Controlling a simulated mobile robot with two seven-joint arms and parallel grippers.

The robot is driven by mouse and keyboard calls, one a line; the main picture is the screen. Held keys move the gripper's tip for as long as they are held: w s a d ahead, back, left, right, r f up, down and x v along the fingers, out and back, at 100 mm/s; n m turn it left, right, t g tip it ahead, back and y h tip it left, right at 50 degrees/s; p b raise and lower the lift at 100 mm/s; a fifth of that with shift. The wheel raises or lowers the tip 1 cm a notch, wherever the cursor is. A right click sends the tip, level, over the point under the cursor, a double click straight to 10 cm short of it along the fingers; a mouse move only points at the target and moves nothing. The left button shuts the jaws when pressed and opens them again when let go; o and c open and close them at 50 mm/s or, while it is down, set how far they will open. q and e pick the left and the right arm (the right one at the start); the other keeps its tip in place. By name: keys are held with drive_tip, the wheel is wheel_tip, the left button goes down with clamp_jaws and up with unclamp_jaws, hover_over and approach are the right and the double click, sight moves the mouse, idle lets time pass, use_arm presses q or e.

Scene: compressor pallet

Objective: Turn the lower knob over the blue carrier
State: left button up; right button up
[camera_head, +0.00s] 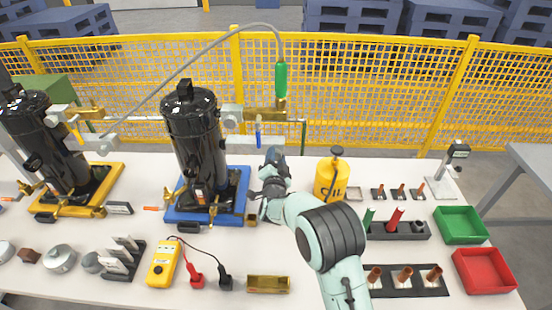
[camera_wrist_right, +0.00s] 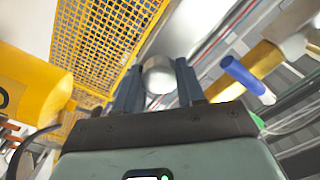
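The blue carrier (camera_head: 236,208) holds a black compressor (camera_head: 195,135) upright on the table. My right gripper (camera_head: 273,156) is just right of this compressor, below a brass fitting (camera_head: 264,114) and a blue-handled part (camera_head: 258,137). In the right wrist view, the two dark fingers of this gripper (camera_wrist_right: 159,88) stand apart with a round silver knob (camera_wrist_right: 158,75) between them near the tips. The knob about fills the gap. I cannot tell whether the fingers press on it. In the head view the gripper hides this knob. My left gripper is not in view.
A yellow canister (camera_head: 331,180) stands close to the right of my gripper. A yellow carrier (camera_head: 103,185) with another black compressor is at left. A grey hose (camera_head: 205,50) arches overhead to a green handle (camera_head: 281,79). A yellow mesh fence (camera_head: 370,90) runs behind the table.

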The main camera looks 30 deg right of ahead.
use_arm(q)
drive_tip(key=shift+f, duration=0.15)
use_arm(e)
drive_tip(key=shift+n, duration=0.5)
drive_tip(key=shift+n+b, duration=0.3)
drive_tip(key=shift+n, duration=0.7)
drive_tip(key=n, duration=0.2)
drive_tip(key=shift+n, duration=0.4)
drive_tip(key=n, duration=0.3)
drive_tip(key=shift+r+n, duration=0.1)
drive_tip(key=shift+n, duration=0.2)
drive_tip(key=n+p, duration=0.1)
drive_tip(key=n, duration=0.2)
drive_tip(key=shift+n, duration=0.3)
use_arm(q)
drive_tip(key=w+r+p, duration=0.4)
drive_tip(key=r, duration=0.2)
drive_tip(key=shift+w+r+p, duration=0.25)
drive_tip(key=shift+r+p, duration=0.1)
use_arm(e)
drive_tip(key=shift+n, duration=8.7)
